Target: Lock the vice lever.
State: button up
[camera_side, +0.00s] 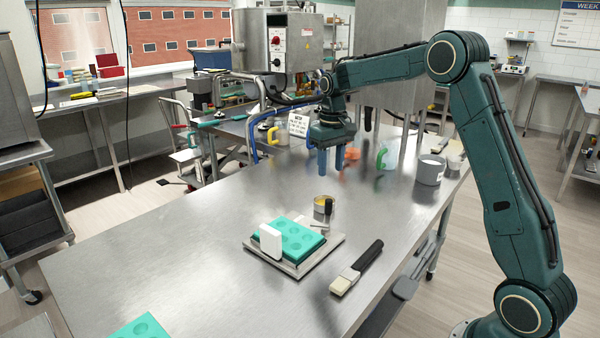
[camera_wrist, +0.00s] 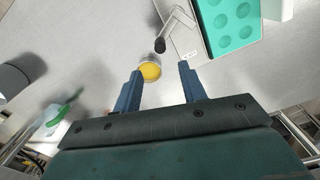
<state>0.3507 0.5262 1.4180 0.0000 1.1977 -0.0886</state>
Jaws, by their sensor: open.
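The vice (camera_side: 295,268) is a flat metal base on the steel table, with a teal gummy mould (camera_side: 296,240) and a white upright block (camera_side: 270,241) on it. Its lever (camera_wrist: 177,25) is a grey arm ending in a black knob (camera_wrist: 160,46), at the vice's far right corner in the side view, where the knob (camera_side: 328,207) also shows. My gripper (camera_side: 331,170) is open and empty, pointing down above the table beyond the lever. In the wrist view, the knob lies ahead of the gap between my fingers (camera_wrist: 160,70). No contact with the lever shows.
A small tin with yellow contents (camera_side: 322,199) stands close to the knob. A black-handled brush (camera_side: 358,267) lies right of the vice. A grey bucket (camera_side: 430,170) and a green-handled jug (camera_side: 388,155) stand farther back. The table left of the vice is mostly clear.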

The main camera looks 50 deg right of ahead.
aim_at(329, 200)
notch_tip(329, 200, down, 12)
jog(key=shift+f, duration=0.1)
dwell(0.5)
grip_shut()
